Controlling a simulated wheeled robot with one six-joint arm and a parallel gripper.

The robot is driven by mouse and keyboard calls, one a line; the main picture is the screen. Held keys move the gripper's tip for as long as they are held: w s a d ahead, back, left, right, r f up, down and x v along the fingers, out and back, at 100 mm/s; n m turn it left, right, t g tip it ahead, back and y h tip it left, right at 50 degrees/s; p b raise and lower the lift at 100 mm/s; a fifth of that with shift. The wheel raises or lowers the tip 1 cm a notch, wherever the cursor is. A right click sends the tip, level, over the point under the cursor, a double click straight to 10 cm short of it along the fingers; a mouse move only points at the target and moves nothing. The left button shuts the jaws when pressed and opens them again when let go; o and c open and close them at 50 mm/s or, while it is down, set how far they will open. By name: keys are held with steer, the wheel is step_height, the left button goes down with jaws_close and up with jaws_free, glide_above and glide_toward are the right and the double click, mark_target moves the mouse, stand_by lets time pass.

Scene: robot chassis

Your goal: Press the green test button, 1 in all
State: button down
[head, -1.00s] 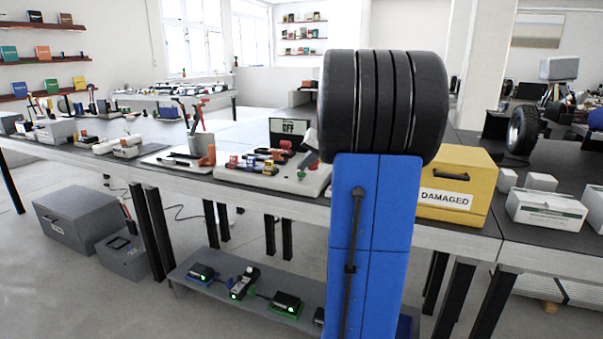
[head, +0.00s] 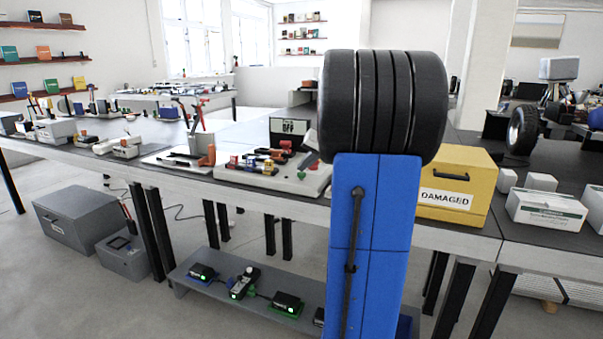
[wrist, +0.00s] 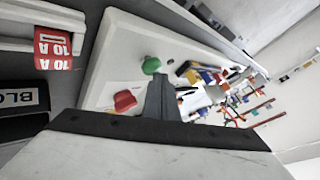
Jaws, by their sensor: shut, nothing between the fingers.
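The green button (wrist: 151,65) is a round knob on a pale panel (wrist: 115,48) in the wrist view. A red button (wrist: 125,101) sits on the same panel, nearer my gripper. My gripper (wrist: 162,82) is shut and empty, its dark fingertips pointing towards the panel. In the picture the tips are just right of and below the green button; I cannot tell the gap in depth, and no contact is clear. In the head view the pale panel (head: 262,180) lies on the bench, partly hidden by my blue arm link.
A red 10 A block (wrist: 53,48) and a dark labelled block lie left of the panel in the wrist view. Coloured parts crowd its far side. In the head view a yellow DAMAGED box (head: 457,187) stands to the right on the bench. A low shelf (head: 220,287) holds small devices.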

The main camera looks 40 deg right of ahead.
mark_target(304, 174)
steer(key=shift+r, duration=0.85)
step_height(304, 174, up, 5)
stand_by(0.5)
stand_by(0.7)
steer(key=s+a+f+n+g+y, duration=0.1)
steer(key=s+a+f+n, duration=0.3)
steer(key=a, duration=1.1)
steer(key=s+a+f+n+g, duration=0.15)
steer(key=s+a, duration=0.35)
steer(key=a, duration=1)
steer(key=s+a+f+n, duration=0.1)
steer(key=s+a+f, duration=0.2)
steer(key=s, duration=0.3)
steer(key=s+a+f+n+g, duration=0.1)
steer(key=s+a+f, duration=0.3)
steer(key=s+f, duration=0.2)
steer(key=s+a+f+n+g, duration=0.1)
steer(key=s+a+f+n, duration=0.1)
steer(key=s+a+f, duration=0.2)
steer(key=s, duration=0.3)
steer(key=shift+s+f+h, duration=0.2)
steer(key=shift+h, duration=0.1)
